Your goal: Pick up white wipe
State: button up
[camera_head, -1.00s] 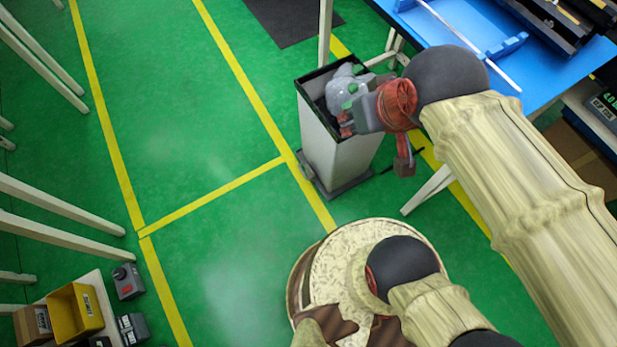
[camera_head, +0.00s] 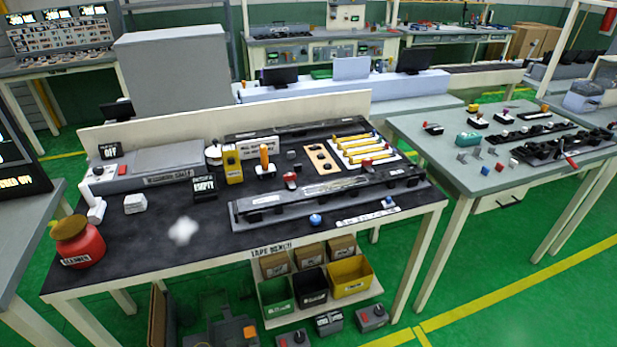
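A small white folded stack that looks like the white wipe (camera_head: 135,203) lies on the dark top of the tape bench (camera_head: 150,260), toward its left end. It sits to the right of a white bottle (camera_head: 96,209) and above and right of a red jar (camera_head: 78,243). A soft-edged white patch (camera_head: 183,231) shows on the bench right of the stack; I cannot tell whether it is a cloth or glare. My gripper is not in view.
A long grey trim rail (camera_head: 330,203) and a blue knob (camera_head: 315,220) lie on the bench's right half. A yellow holder (camera_head: 232,166) stands behind. Bins, including a yellow one (camera_head: 350,277), sit below. Green floor is open at the lower right.

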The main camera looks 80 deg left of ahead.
aim_at(136, 203)
jog(key=u, duration=3.9)
